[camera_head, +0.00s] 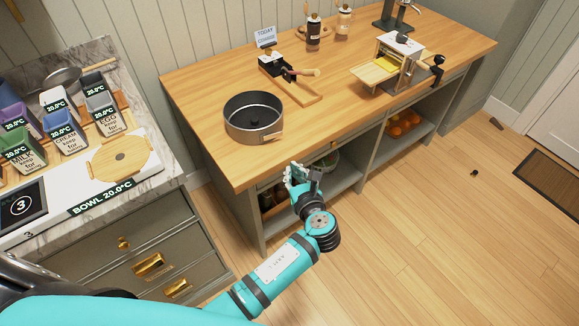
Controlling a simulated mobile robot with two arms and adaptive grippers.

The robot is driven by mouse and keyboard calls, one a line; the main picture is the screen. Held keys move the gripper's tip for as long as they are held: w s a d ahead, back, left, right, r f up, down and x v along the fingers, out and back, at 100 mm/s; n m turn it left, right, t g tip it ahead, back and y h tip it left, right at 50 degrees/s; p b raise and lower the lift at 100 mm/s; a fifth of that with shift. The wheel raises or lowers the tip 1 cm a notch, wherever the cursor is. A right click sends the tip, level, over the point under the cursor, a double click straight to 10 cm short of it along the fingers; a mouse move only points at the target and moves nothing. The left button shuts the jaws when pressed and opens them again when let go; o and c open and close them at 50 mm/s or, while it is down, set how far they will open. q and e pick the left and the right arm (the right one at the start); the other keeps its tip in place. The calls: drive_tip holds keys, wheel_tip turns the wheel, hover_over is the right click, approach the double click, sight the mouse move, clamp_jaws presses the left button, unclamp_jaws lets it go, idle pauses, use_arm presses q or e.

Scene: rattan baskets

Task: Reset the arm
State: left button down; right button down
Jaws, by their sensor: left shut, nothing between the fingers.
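My left arm comes in from the lower left, and my left gripper (303,178) is in front of the wooden counter's near edge, beside the open shelves. The gripper is shut and holds nothing. My right gripper is not in this view.
The wooden counter (205,90) bears a round dark pan (254,117), a wooden board (290,86), a pasta machine (394,62) and jars. A marble counter (85,215) with several labelled containers stands at left. The wood floor (430,220) at right is mostly clear.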

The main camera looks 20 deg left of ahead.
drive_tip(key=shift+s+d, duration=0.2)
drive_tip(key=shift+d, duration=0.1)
